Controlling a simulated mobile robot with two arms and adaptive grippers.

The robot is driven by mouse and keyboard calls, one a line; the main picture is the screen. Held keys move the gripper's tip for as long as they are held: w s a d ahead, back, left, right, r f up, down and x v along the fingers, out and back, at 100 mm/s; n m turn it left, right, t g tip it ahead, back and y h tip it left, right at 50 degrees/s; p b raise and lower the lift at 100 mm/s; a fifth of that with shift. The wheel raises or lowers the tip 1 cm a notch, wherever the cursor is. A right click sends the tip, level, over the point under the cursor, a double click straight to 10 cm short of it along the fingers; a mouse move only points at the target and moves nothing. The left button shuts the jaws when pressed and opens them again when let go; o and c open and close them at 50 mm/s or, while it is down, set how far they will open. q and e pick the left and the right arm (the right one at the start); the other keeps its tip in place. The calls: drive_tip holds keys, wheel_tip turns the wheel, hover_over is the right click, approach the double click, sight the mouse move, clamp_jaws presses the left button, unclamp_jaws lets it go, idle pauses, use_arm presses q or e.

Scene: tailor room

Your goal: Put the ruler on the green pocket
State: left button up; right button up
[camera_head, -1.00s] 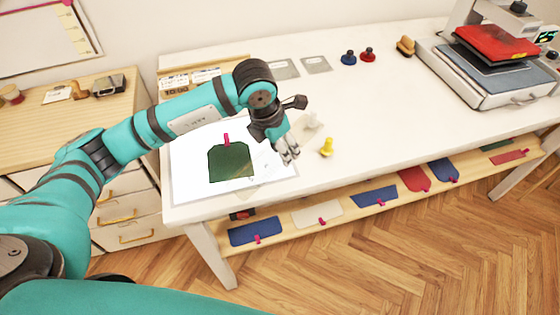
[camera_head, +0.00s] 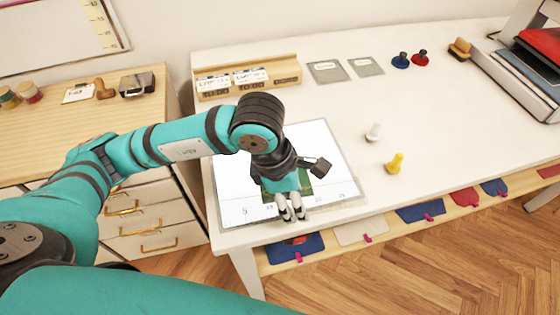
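The green pocket (camera_head: 306,182) lies on a white sheet or mat (camera_head: 232,180) at the table's left front. My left gripper (camera_head: 291,210) points down over the pocket's front part and hides much of it. Its two fingertips are close together, and I cannot tell whether they are shut or hold anything. No ruler can be made out for certain. A faint, see-through strip (camera_head: 338,206) shows along the mat's front edge, right of the fingertips; I cannot tell whether it is the ruler. My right gripper is out of view.
A white pawn-like piece (camera_head: 374,132) and a yellow one (camera_head: 395,163) stand right of the mat. A wooden card holder (camera_head: 288,74) and two grey plates (camera_head: 327,71) are behind. A heat press (camera_head: 520,85) stands far right. Coloured pockets (camera_head: 420,212) lie on the shelf below.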

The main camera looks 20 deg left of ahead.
use_arm(q)
drive_tip(key=w+a, duration=0.1)
drive_tip(key=w, duration=0.2)
drive_tip(key=w+a+p, duration=0.1)
drive_tip(key=shift+w+a+f, duration=0.1)
drive_tip(key=shift+w+a, duration=0.05)
drive_tip(key=shift+a, duration=0.2)
drive_tip(key=w, duration=0.1)
drive_tip(key=w+a, duration=0.1)
drive_tip(key=w+a+p, duration=0.1)
drive_tip(key=shift+w+a+f, duration=0.1)
drive_tip(key=shift+w+f, duration=0.2)
drive_tip(key=shift+w, duration=0.05)
drive_tip(key=shift+w+a, duration=0.1)
drive_tip(key=shift+w, duration=0.15)
drive_tip(key=f, duration=0.1)
drive_tip(key=f+p, duration=0.2)
drive_tip(key=shift+w+a, duration=0.15)
drive_tip(key=shift+w, duration=0.1)
drive_tip(key=shift+f, duration=0.4)
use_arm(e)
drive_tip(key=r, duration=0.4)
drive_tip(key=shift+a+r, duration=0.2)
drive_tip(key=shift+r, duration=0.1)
